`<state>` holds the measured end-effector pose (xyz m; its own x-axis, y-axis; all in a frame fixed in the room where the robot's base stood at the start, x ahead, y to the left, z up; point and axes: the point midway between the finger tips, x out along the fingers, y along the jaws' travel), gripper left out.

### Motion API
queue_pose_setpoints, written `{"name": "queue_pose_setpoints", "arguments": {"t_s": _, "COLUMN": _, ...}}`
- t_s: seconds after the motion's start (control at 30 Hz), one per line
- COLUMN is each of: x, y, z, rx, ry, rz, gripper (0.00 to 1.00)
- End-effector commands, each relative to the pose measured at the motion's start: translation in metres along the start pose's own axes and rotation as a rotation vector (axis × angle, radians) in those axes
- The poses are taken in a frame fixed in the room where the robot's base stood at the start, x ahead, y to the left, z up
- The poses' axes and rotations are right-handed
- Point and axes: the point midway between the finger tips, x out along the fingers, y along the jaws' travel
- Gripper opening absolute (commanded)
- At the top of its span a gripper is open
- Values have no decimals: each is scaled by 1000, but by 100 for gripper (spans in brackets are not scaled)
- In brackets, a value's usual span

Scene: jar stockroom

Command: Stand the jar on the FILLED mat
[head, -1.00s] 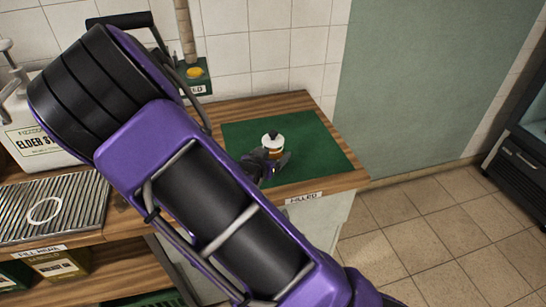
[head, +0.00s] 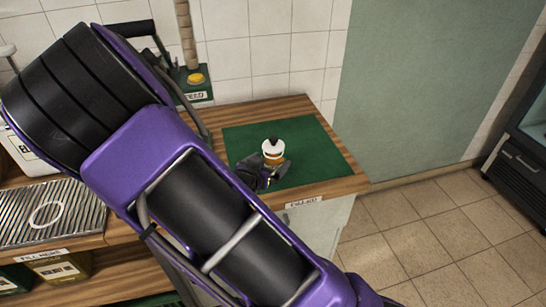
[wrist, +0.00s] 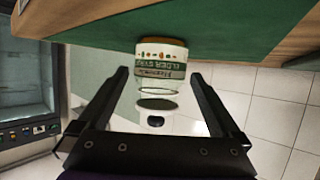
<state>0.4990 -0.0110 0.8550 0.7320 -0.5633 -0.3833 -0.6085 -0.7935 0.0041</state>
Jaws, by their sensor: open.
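The jar (head: 273,149) is white with a dark knob on top and an amber band low down. It stands upright on the green FILLED mat (head: 322,160), near the middle. In the wrist view, which is turned over, the jar (wrist: 160,70) shows an ELDER SYRUP label and its base meets the mat (wrist: 215,30). My gripper (head: 277,176) is at the near side of the jar, low over the mat. In the wrist view its two fingers (wrist: 159,74) are spread, one on each side of the jar, with gaps between.
A FILLED label (head: 304,203) is on the counter's front edge. A ribbed metal tray (head: 50,213) with a white ring lies at left, marked FILL HERE. A yellow button (head: 196,78) is at the back. A dark cabinet (head: 520,150) stands at far right, beyond open floor.

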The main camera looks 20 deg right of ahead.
Motion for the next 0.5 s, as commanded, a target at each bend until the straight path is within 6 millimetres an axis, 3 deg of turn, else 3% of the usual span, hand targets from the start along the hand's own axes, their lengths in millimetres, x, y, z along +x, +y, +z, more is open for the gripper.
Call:
{"name": "queue_pose_setpoints", "arguments": {"t_s": 0.03, "x": -15, "y": -2, "z": -3, "rx": 0, "ry": -1, "rz": -5, "gripper": 100}}
{"name": "queue_pose_setpoints", "arguments": {"t_s": 0.2, "x": -52, "y": -2, "z": -3, "rx": -1, "ry": -1, "rz": -5, "gripper": 100}}
{"name": "queue_pose_setpoints", "arguments": {"t_s": 0.5, "x": -87, "y": 0, "z": -1, "rx": 0, "ry": 1, "rz": -1, "gripper": 100}}
